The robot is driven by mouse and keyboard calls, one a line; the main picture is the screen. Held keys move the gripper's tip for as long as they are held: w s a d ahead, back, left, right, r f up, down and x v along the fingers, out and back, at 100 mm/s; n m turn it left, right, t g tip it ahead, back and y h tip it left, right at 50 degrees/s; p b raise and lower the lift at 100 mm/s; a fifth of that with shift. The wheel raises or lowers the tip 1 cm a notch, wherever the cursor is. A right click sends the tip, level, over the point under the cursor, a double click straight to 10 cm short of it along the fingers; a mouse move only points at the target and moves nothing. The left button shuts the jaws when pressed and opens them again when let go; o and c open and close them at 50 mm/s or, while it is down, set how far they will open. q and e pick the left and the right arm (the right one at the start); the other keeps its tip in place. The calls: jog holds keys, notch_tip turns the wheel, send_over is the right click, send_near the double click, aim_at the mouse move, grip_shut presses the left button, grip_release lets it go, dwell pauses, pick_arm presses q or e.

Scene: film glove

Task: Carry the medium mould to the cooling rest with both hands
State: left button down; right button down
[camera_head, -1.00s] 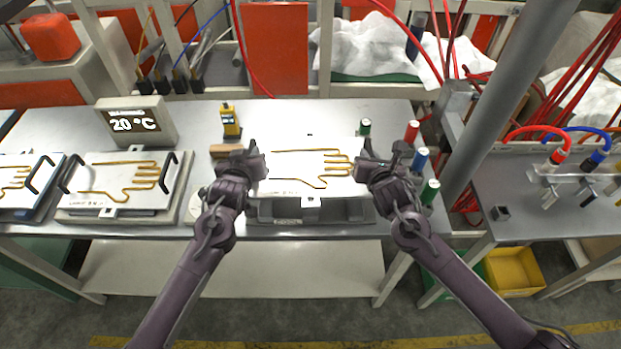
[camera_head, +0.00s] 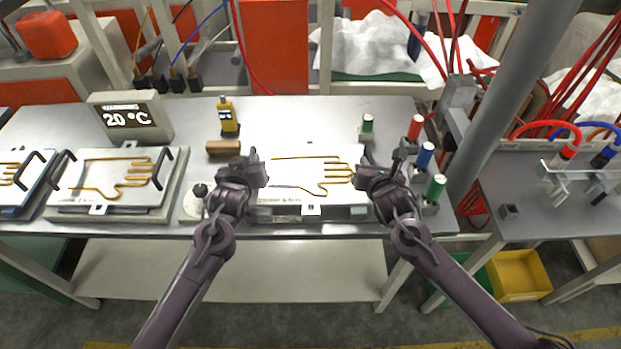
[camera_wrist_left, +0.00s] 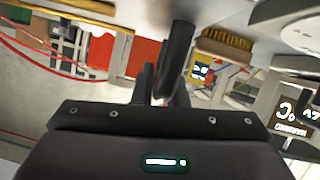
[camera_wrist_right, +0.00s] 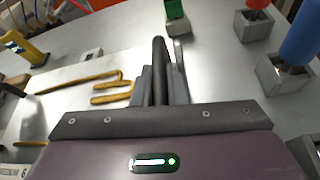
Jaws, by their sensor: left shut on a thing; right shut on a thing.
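The mould (camera_head: 300,170) is a pale plate with an orange hand-shaped outline, roughly level between my two grippers. My left gripper (camera_head: 258,168) is shut on its left handle. The black bar between the fingers shows in the left wrist view (camera_wrist_left: 178,60). My right gripper (camera_head: 364,168) is shut on its right handle, and a dark bar shows between the fingers in the right wrist view (camera_wrist_right: 160,70). A grey base (camera_head: 345,213) lies directly under the mould, most of it hidden. I cannot tell whether the mould touches it.
Another mould (camera_head: 112,180) sits on a base at left, beside a 20 °C display (camera_head: 128,117). Red (camera_head: 415,128), blue (camera_head: 425,156) and green (camera_head: 435,188) cylinders stand close to my right gripper.

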pick_arm(q)
jog(key=c, duration=1.5)
grip_release()
jog(key=shift+s+r, duration=0.1)
pick_arm(e)
jog(key=c, duration=1.5)
grip_release()
jog(key=shift+s, duration=0.1)
pick_arm(q)
jog(key=shift+o, duration=0.2)
pick_arm(e)
jog(key=shift+o, duration=0.2)
jog(key=shift+s+r, duration=0.2)
jog(key=shift+s, duration=0.25)
pick_arm(q)
jog(key=v, duration=1.2)
pick_arm(e)
jog(key=v, duration=1.1)
